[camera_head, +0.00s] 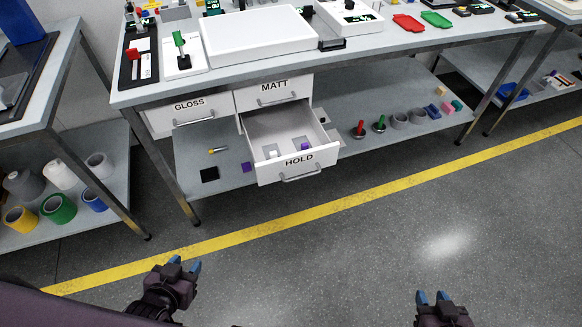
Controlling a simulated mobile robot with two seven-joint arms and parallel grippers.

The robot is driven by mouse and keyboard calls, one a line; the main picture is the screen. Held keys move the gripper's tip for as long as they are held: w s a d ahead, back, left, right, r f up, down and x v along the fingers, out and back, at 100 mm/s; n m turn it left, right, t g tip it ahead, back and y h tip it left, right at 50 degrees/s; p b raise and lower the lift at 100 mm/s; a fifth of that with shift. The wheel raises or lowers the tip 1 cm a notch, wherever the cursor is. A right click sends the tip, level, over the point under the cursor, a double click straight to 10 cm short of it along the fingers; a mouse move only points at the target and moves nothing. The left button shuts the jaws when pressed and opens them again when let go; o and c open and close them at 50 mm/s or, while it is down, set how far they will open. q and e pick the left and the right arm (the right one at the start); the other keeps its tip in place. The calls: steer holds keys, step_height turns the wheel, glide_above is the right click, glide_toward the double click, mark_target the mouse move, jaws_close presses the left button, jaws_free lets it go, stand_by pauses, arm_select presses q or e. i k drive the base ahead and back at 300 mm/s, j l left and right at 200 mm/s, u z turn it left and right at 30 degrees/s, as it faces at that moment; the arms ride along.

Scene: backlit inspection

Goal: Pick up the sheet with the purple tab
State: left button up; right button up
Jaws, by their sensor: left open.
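A drawer labelled HOLD (299,161) stands pulled out under the bench. In it, a small purple tab (305,147) shows at the right and a pale tab (272,154) at the left. The sheets that bear them are hard to make out against the light drawer floor. My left gripper (185,265) is open and empty above the floor at the lower left, well short of the drawer. My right gripper (432,297) is at the bottom right, its blue fingertips apart with nothing between them.
Closed drawers marked GLOSS (188,113) and MATT (274,94) adjoin the open one. The bench top (385,42) carries a white light panel (258,37). A purple block (247,168) lies on the lower shelf. The floor (360,240) between my grippers and the bench is clear.

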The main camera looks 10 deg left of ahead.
mark_target(302, 142)
steer(key=i+l+u, duration=0.15)
steer(key=l+u, duration=0.25)
steer(key=l, duration=0.7)
steer(key=l+u, duration=0.35)
steer(key=l, duration=0.7)
steer(key=i+l+u, duration=0.1)
steer(key=l, duration=0.2)
steer(key=i+l+u, duration=0.15)
steer(key=l, duration=0.2)
steer(key=i, duration=0.2)
